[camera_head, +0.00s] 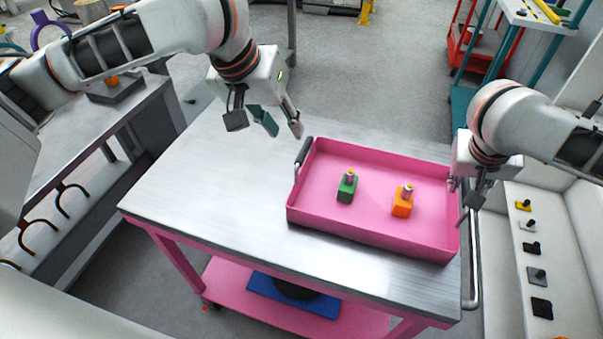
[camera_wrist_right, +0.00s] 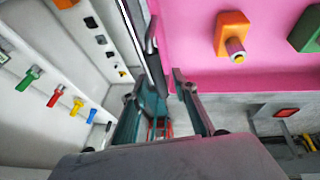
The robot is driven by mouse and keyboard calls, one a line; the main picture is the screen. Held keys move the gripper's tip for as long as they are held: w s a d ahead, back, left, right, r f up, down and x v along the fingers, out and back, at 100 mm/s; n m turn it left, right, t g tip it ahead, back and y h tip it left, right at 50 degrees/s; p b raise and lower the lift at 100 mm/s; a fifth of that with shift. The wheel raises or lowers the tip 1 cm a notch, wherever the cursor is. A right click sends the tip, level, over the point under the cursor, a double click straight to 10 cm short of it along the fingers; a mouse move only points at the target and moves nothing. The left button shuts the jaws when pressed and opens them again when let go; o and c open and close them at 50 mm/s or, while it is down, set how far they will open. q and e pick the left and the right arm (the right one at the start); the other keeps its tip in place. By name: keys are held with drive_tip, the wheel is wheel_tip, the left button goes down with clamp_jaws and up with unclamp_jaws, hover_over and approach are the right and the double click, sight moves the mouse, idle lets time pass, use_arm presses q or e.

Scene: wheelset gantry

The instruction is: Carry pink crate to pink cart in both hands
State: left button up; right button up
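The pink crate (camera_head: 375,232) sits on the metal top of the pink cart (camera_head: 215,185), toward its right end. It holds a green block (camera_head: 346,190) and an orange block (camera_head: 401,207), each with a knob on top. The crate's left handle (camera_head: 303,151) is free. My left gripper (camera_head: 266,126) is open and empty, above and left of that handle. My right gripper (camera_head: 468,203) is at the crate's right end. In the right wrist view, its fingers (camera_wrist_right: 164,76) are apart near the dark right handle (camera_wrist_right: 152,38); I cannot tell whether they touch it.
The cart's left top is bare. A silver rail (camera_head: 474,262) runs along its right end. A blue tray (camera_head: 293,296) with a dark round thing is on its lower shelf. A grey bench (camera_head: 95,125) stands left; a white panel with coloured pieces (camera_head: 530,250) is right.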

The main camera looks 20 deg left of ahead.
drive_tip(key=v, duration=1.1)
drive_tip(key=shift+r, duration=0.15)
drive_tip(key=shift+s+a, duration=0.1)
drive_tip(key=shift+s, duration=0.05)
